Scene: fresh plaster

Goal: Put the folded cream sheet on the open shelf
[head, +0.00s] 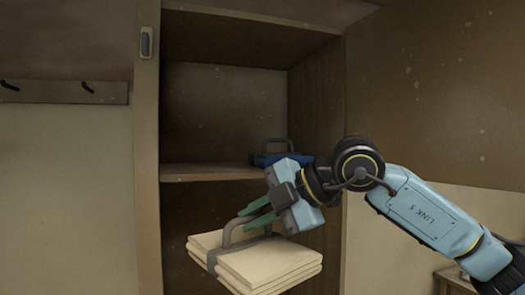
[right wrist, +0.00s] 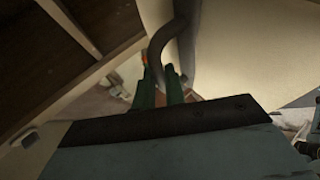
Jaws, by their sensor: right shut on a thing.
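The folded cream sheet (head: 262,264) hangs in the lower middle of the head view, with a grey band and a grey loop handle around it. My right gripper (head: 243,222) is shut on that handle, its green fingers at the loop. In the right wrist view the fingers (right wrist: 160,92) close on the grey handle, with the cream sheet (right wrist: 240,50) beyond. The open shelf (head: 210,172) is a brown board inside the cabinet, above and behind the sheet. My left gripper is not in view.
A blue folded thing with a grey handle (head: 278,158) lies on the shelf's right part; the shelf's left part is bare. The cabinet's left upright (head: 147,150) stands close left of the sheet. A hook rail (head: 65,92) is on the left wall.

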